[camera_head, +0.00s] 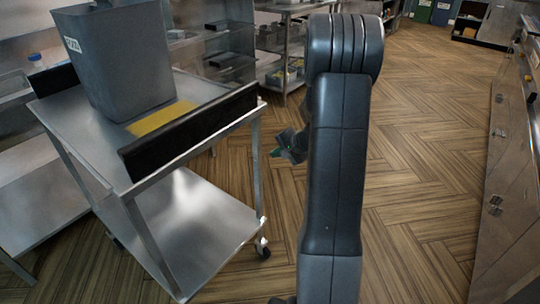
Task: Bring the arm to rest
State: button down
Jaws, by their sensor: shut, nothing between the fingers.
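My arm stands upright in the middle of the head view, in front of the wooden floor. My gripper (284,150) shows small and dark at the left side of the arm link, partly hidden behind it. It is shut and holds nothing. It is in the air to the right of the steel cart and apart from it as seen here.
A steel cart (190,215) on casters stands at the left, with a grey bin (120,62), a yellow patch (162,117) and a black side rail (190,132) on top. Steel shelves (285,45) stand behind. A counter (515,150) runs along the right. The floor (420,150) between is clear.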

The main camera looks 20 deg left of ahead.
jog(key=v, duration=0.8)
jog(key=shift+r+p, duration=0.25)
jog(key=shift+p, duration=0.05)
jog(key=shift+d+f, duration=0.1)
send_near(259, 151)
notch_tip(259, 151, down, 3)
jog(key=a, duration=0.2)
jog(key=w+a+f, duration=0.1)
jog(key=shift+a+f, duration=0.1)
jog(key=shift+a, duration=0.6)
